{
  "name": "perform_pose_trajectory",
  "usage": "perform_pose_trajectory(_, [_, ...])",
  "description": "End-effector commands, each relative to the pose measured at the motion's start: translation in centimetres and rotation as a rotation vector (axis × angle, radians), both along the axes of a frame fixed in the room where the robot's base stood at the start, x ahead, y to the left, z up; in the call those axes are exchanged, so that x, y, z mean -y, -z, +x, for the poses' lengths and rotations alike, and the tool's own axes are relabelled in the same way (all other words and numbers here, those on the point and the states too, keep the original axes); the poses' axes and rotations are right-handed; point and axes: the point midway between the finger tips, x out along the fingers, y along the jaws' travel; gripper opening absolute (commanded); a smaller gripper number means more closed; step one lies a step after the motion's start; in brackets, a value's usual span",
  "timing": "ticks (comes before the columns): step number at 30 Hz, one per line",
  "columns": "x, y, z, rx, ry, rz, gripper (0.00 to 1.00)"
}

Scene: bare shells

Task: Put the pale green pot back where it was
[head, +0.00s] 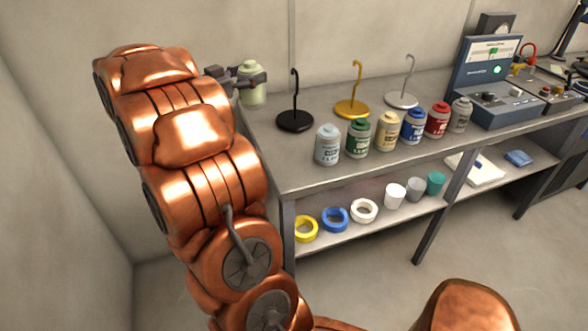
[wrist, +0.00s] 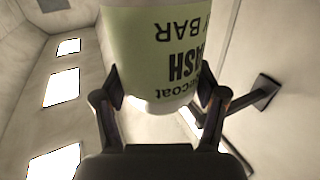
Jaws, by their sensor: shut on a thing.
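The pale green pot (head: 251,89) is in my gripper (head: 243,80) at the left end of the workbench in the head view. In the wrist view the pot (wrist: 150,50) fills the top middle, with dark lettering upside down on its side. The two fingers of my gripper (wrist: 160,92) press on it from both sides. The pot is close to the bench's back left corner. I cannot tell whether its base touches anything; the arm and bench edge hide part of that area.
On the grey workbench (head: 290,170) stand black (head: 295,121), yellow (head: 351,108) and grey (head: 401,99) hooked stands. In front is a row of several pots, from a pale blue one (head: 328,146) rightward. A meter box (head: 490,85) stands at right. Tape rolls and cups occupy the lower shelf (head: 345,241).

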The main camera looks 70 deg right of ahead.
Motion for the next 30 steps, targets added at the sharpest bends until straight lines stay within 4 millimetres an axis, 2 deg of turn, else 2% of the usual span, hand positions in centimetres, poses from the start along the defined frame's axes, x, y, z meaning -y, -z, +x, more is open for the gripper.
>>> perform_pose_trajectory(1, [0.3, 1.3, -2.2, -0.002, 0.073, 0.002, 0.21])
perform_pose_trajectory(3, [0.4, 2.8, -5.1, -0.001, 0.169, 0.002, 0.21])
perform_pose_trajectory(6, [0.1, 4.6, -8.4, -0.003, 0.283, -0.001, 0.21])
perform_pose_trajectory(11, [-0.6, 6.5, -11.6, 0.000, 0.395, -0.003, 0.21])
perform_pose_trajectory(17, [-1.0, 8.3, -12.6, -0.001, 0.431, -0.005, 0.21])
perform_pose_trajectory(24, [-0.9, 11.8, -12.6, 0.001, 0.428, -0.003, 0.21])
perform_pose_trajectory(30, [-1.0, 13.0, -12.6, 0.003, 0.429, -0.004, 0.21])
